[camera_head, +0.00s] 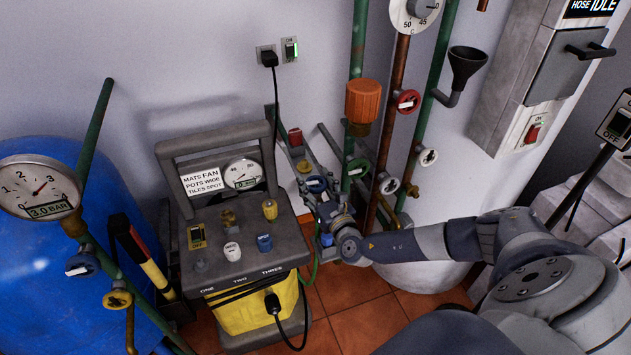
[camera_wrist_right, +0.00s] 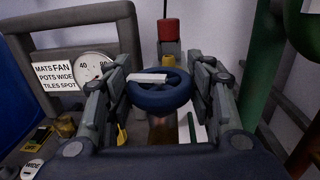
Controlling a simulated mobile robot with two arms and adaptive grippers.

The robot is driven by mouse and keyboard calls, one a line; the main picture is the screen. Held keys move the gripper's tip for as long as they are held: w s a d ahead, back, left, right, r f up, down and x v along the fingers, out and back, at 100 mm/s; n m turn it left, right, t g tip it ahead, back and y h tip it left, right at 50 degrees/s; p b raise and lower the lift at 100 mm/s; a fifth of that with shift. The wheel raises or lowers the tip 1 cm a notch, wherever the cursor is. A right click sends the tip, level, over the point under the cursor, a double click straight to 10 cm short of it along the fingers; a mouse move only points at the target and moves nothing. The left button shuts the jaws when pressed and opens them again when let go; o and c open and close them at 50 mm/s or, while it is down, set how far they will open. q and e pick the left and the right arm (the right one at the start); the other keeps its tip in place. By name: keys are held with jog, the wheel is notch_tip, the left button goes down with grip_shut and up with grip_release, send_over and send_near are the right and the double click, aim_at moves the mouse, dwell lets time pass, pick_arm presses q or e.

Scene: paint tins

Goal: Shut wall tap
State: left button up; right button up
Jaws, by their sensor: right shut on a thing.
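A blue handwheel tap (camera_head: 316,185) with a white bar across its top sits beside the grey cart. It also shows in the right wrist view (camera_wrist_right: 160,95), between the two fingers of my right gripper (camera_wrist_right: 160,72). The right gripper is shut on this wheel, one finger on each side. The white bar lies nearly level across the picture in the wrist view. Other handwheels on the wall pipes are red (camera_head: 407,101), green (camera_head: 357,168) and white (camera_head: 388,185). I cannot tell which tap the task names. My left gripper is not in view.
The grey cart (camera_head: 290,245) with gauge and knobs stands left of my right gripper. A red block (camera_wrist_right: 168,30) is behind the blue wheel. Green pipes (camera_head: 447,25) rise at the right. A blue tank (camera_head: 35,255) stands far left.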

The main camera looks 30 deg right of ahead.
jog(key=shift+a+m+g+h+p, duration=0.1)
jog(key=shift+m+g+h+p, duration=0.3)
jog(key=shift+m+h, duration=0.6)
jog(key=m+g+h, duration=0.1)
jog(key=h, duration=0.2)
jog(key=shift+m+p, duration=0.3)
jog(key=shift+p, duration=0.05)
jog(key=shift+f+m+g+h, duration=0.1)
jog(key=shift+m+g+h, duration=0.7)
jog(key=shift+h, duration=0.4)
jog(key=shift+m+g+h, duration=0.8)
jog(key=shift+m+h, duration=0.1)
jog(key=shift+h, duration=0.2)
jog(key=m+g+h+b, duration=0.3)
jog(key=g, duration=0.1)
jog(key=shift+f+m+g, duration=0.15)
jog(key=shift+m+g, duration=0.15)
jog(key=m+g+h+b, duration=0.1)
jog(key=g+b, duration=0.1)
jog(key=shift+s+m+g, duration=0.1)
jog(key=shift+m+g, duration=0.2)
jog(key=shift+m, duration=0.1)
jog(key=shift+d+r+m+g+h+b, duration=0.2)
jog(key=shift+m+g+h+b, duration=0.25)
jog(key=shift+g, duration=0.35)
jog(key=shift+r, duration=0.1)
